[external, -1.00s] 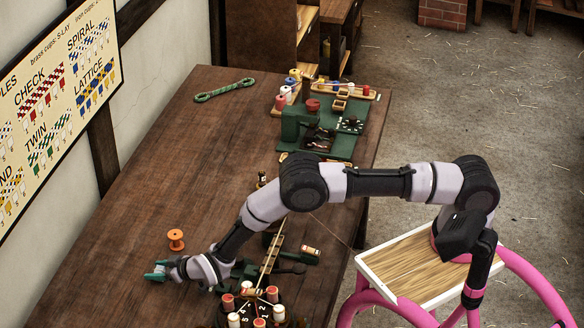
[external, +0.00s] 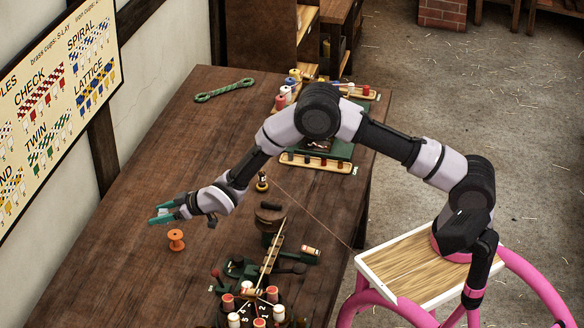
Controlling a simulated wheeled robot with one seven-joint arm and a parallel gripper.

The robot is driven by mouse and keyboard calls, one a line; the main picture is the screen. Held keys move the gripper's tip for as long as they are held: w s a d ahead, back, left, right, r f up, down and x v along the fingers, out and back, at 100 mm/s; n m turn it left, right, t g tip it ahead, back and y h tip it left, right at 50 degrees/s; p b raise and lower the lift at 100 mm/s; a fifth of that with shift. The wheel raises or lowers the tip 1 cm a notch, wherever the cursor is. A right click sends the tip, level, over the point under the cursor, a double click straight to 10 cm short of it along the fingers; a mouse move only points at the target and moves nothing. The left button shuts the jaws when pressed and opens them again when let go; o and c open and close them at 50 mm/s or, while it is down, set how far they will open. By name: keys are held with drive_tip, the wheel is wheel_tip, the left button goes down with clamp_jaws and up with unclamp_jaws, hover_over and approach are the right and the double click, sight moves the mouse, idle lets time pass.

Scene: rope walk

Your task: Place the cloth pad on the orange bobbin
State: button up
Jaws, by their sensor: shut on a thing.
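The orange bobbin (external: 176,240) stands upright on the wooden table in the external view, near its left side. My gripper (external: 163,213) is raised above the table, and in the picture it shows just above and slightly left of the bobbin, apart from it. It points left, and its end is teal. Nothing rests on top of the bobbin.
A thin cord runs toward my base. The table's left middle is clear.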

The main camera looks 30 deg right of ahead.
sight(172, 235)
drive_tip(key=shift+n+g+y, duration=0.4)
drive_tip(key=shift+n+g, duration=0.2)
drive_tip(key=d+f, duration=0.1)
drive_tip(key=f, duration=0.1)
drive_tip(key=w+d+f, duration=0.1)
drive_tip(key=f, duration=0.2)
drive_tip(key=w+d+f, duration=0.1)
drive_tip(key=f, duration=0.2)
drive_tip(key=shift+d, duration=0.15)
drive_tip(key=shift+f, duration=0.25)
drive_tip(key=o, duration=1.3)
drive_tip(key=shift+o, duration=0.2)
drive_tip(key=shift+s+d+r, duration=0.1)
drive_tip(key=shift+r, duration=0.15)
drive_tip(key=v, duration=0.7)
